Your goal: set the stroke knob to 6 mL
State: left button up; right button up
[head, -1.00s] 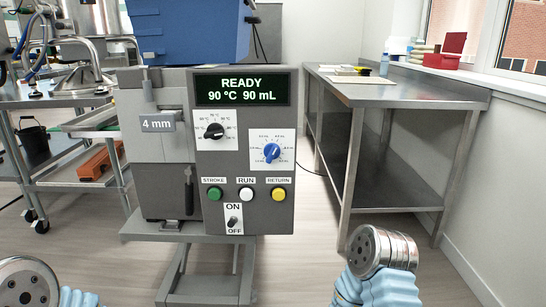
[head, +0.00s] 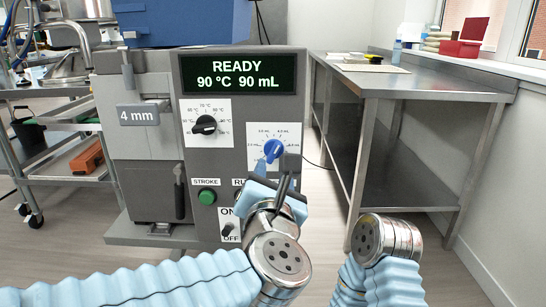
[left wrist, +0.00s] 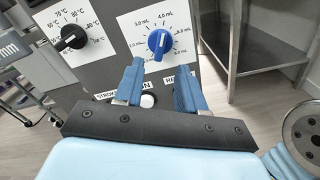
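The stroke knob (head: 274,148) is blue, on a white dial plate marked in mL on the machine's panel. It also shows in the left wrist view (left wrist: 159,43), with a white mark on its face; I cannot surely read its setting. My left gripper (head: 275,172) is in front of the panel, just below the knob. In the left wrist view its two blue fingers (left wrist: 160,75) stand apart with nothing between them, their tips short of the knob and not around it. My right arm shows at lower right, but its gripper is out of view.
A black temperature knob (head: 205,125) sits left of the stroke dial. The display (head: 239,74) reads READY, 90 °C, 90 mL. A green STROKE button (head: 207,197) and an ON/OFF switch (head: 228,230) are below. A steel table (head: 400,85) stands to the right.

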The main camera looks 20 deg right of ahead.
aim_at(273, 156)
pick_arm(q)
jog(key=x, duration=0.6)
jog(key=shift+w+p, duration=0.35)
jog(key=shift+w, duration=0.05)
jog(key=shift+f, duration=0.1)
jog(key=shift+c, duration=0.4)
grip_shut()
